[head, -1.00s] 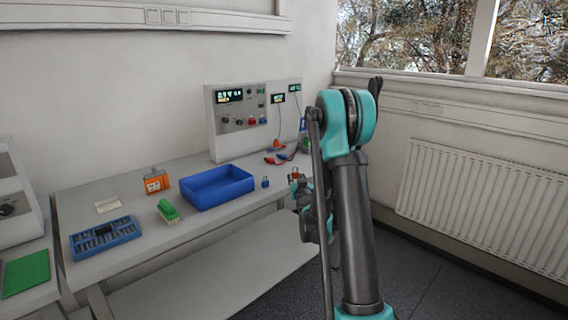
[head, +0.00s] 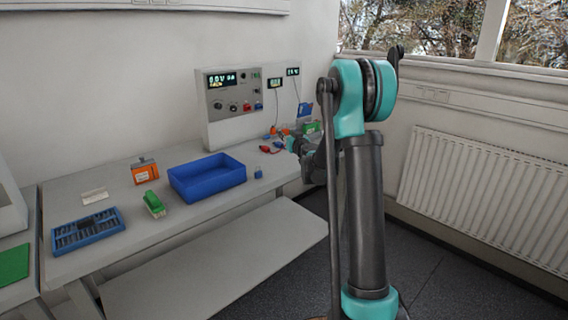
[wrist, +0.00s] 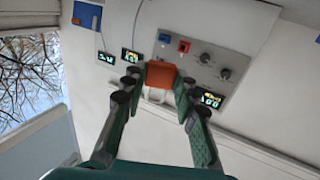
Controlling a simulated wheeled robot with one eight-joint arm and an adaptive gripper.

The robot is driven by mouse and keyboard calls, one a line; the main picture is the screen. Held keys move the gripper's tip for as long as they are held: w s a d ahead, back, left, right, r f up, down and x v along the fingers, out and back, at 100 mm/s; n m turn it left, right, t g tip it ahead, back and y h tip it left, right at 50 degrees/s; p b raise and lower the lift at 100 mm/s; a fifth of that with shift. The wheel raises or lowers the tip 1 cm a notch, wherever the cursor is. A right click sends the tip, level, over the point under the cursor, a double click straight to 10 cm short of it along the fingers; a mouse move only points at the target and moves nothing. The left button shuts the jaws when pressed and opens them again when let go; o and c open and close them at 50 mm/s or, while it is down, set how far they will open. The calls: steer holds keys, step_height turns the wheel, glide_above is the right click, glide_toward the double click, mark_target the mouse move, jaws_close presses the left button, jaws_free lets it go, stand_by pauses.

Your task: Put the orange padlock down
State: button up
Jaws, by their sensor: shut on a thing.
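The orange padlock (wrist: 160,74) is between the fingertips of my gripper (wrist: 158,82) in the wrist view, with its pale shackle (wrist: 155,96) toward the palm. The gripper is shut on the padlock's sides. In the head view my gripper (head: 299,146) is at the right end of the bench, in front of the battery cycler (head: 229,125). It is small and partly hidden by my arm there, so its height above the bench top is unclear.
The front strip of the bench top is clear.

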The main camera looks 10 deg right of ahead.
mark_target(286, 167)
step_height(286, 167, down, 14)
steer(key=shift+f, duration=0.1)
stand_by(0.5)
steer(key=o, duration=1)
steer(key=shift+f, duration=0.1)
steer(key=shift+c, duration=0.2)
